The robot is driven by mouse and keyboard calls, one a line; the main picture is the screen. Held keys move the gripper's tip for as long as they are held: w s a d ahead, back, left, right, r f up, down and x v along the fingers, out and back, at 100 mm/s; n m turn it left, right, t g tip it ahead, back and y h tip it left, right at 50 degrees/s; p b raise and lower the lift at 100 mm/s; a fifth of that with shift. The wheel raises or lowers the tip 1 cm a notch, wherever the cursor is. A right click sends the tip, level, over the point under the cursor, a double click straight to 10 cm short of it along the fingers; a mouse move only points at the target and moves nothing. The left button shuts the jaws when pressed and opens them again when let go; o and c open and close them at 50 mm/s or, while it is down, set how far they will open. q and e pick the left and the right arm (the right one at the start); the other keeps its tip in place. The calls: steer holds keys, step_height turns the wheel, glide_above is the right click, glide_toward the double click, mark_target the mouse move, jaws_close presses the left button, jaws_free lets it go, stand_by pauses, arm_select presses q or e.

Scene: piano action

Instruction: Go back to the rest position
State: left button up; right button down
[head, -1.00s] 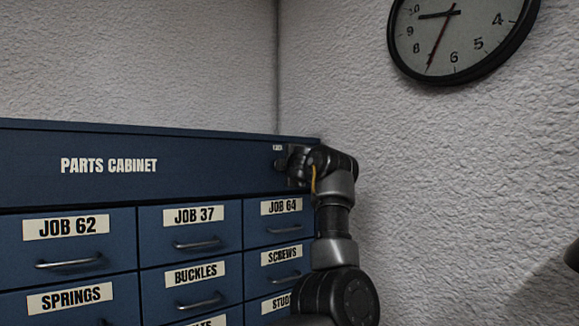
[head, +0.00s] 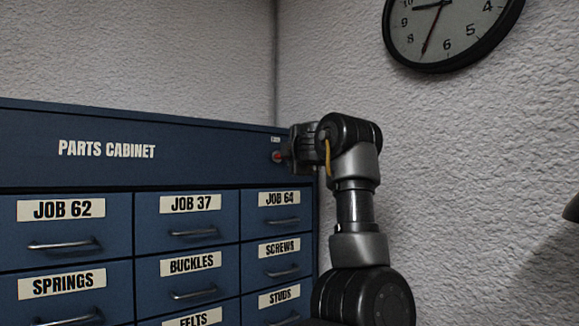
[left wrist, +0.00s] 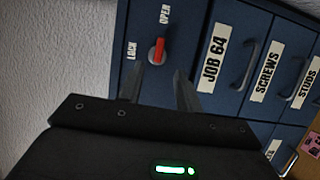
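The blue parts cabinet (head: 30,145) fills the left of the head view. A red knob (head: 278,156) sits on its top panel near the right end. In the left wrist view the knob (left wrist: 157,50) lies beside the OPEN and LOCK labels, its long side lined up toward OPEN. My left gripper (left wrist: 158,72) is open, its two fingers apart with nothing between them. The knob shows beyond the fingertips, apart from them. In the head view the left gripper (head: 298,150) is just right of the knob, partly hidden by its own wrist. My right gripper is not in view.
Closed drawers with labels and handles, such as JOB 64 (head: 279,198) and SCREWS (head: 279,247), are below the knob. A rough grey wall (head: 470,150) with a clock (head: 450,25) stands at the right.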

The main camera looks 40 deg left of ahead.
arm_select(q)
steer(key=shift+s+d, duration=0.4)
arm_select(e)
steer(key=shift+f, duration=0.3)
